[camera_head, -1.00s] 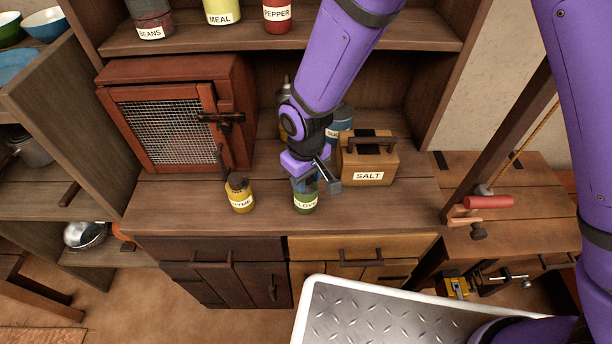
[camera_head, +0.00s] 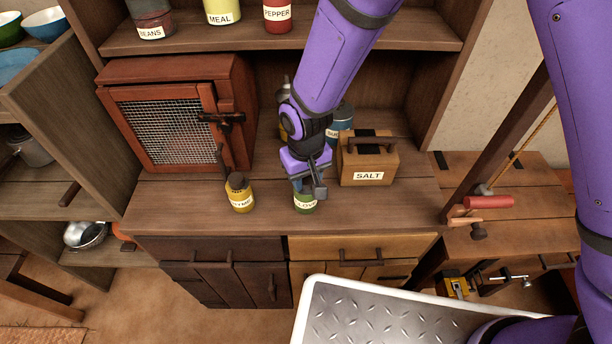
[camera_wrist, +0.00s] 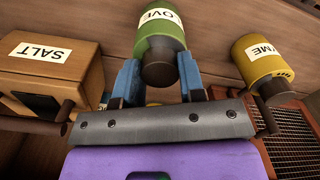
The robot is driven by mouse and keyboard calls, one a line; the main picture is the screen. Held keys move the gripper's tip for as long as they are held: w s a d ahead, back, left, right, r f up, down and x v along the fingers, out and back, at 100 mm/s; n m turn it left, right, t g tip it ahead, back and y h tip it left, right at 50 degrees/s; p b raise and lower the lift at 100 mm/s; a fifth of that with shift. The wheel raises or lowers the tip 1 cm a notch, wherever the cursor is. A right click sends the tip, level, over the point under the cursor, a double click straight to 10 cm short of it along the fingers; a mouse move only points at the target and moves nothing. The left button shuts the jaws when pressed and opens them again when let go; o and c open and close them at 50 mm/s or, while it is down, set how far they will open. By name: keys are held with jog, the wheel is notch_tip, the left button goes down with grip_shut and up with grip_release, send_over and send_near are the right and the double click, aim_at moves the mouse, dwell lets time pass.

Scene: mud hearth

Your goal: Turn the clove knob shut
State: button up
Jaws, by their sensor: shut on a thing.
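The green clove jar (camera_head: 306,206) stands on the hutch counter in the head view, its label partly showing. In the wrist view the clove jar (camera_wrist: 160,36) shows with its dark round knob (camera_wrist: 159,68) facing me. My gripper (camera_wrist: 160,84) is shut on the knob, with one blue finger on each side of it. In the head view my gripper (camera_head: 305,184) sits right over the jar and hides its top. The knob's turn angle cannot be told.
The yellow thyme jar (camera_head: 241,196) stands just left of the clove jar. The wooden salt box (camera_head: 367,163) is close on the right. A red mesh-door cabinet (camera_head: 172,122) stands at the left, and a blue jar (camera_head: 341,124) is behind my wrist.

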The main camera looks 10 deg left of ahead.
aim_at(306, 180)
jog(key=o, duration=0.9)
jog(key=shift+o, duration=0.2)
jog(key=shift+r, duration=0.1)
notch_tip(306, 180, up, 11)
jog(key=shift+f, duration=0.2)
jog(key=shift+s, duration=0.15)
